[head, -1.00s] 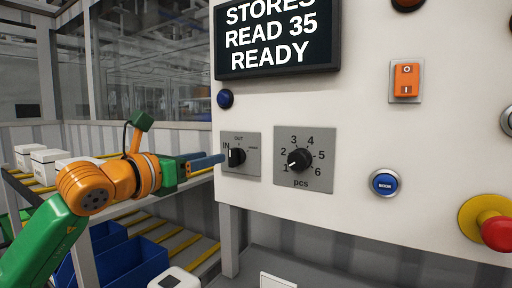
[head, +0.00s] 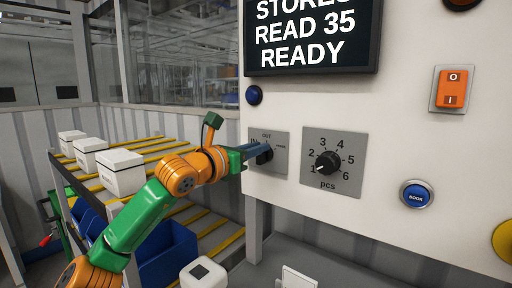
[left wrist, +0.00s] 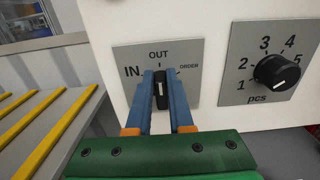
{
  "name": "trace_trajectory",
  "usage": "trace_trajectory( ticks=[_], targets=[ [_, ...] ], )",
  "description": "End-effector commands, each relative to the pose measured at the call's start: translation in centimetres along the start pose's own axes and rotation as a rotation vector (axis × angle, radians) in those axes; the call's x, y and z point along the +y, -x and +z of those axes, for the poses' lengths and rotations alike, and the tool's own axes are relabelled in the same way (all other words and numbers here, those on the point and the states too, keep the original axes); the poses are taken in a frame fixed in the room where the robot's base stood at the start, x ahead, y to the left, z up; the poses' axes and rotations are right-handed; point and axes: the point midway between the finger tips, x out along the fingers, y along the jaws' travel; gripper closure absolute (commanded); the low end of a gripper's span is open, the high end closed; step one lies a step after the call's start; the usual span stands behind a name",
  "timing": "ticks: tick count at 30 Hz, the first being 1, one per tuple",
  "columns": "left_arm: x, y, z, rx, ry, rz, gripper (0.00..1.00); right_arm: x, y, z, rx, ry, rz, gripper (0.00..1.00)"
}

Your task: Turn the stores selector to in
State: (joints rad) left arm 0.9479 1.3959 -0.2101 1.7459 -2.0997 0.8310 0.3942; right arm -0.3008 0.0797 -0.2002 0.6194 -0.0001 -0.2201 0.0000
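The stores selector is a black knob on a grey plate (head: 282,163) on the white panel, marked IN, OUT and ORDER. In the left wrist view the selector knob (left wrist: 161,98) stands between my blue fingers, its white mark pointing up toward OUT. My left gripper (head: 262,152) reaches it from the left in the head view. In the left wrist view the fingers of my left gripper (left wrist: 162,90) lie close along both sides of the knob's grip bar and look shut on it. They hide part of the knob's base. My right gripper is not in view.
A pcs dial (head: 327,163) sits just right of the selector. A blue button (head: 254,95) and a screen reading READ 35 READY (head: 310,38) are above. A blue BOOK button (head: 416,194) and orange switch (head: 452,89) are further right. A rack with white boxes (head: 120,171) stands left.

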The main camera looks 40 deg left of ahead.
Motion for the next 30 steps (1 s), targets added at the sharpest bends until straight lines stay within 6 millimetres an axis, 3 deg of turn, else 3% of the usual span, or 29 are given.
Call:
trace_trajectory(
  ticks=[14, 30],
  targets=[
    [0.1, 0.0, 0.0, -0.002, 0.052, 0.000, 1.00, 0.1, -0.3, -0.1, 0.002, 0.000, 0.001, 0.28],
    [1.0, 0.0, -0.3, -0.002, 0.497, -0.001, 1.00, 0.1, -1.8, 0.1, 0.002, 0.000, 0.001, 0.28]
  ],
)
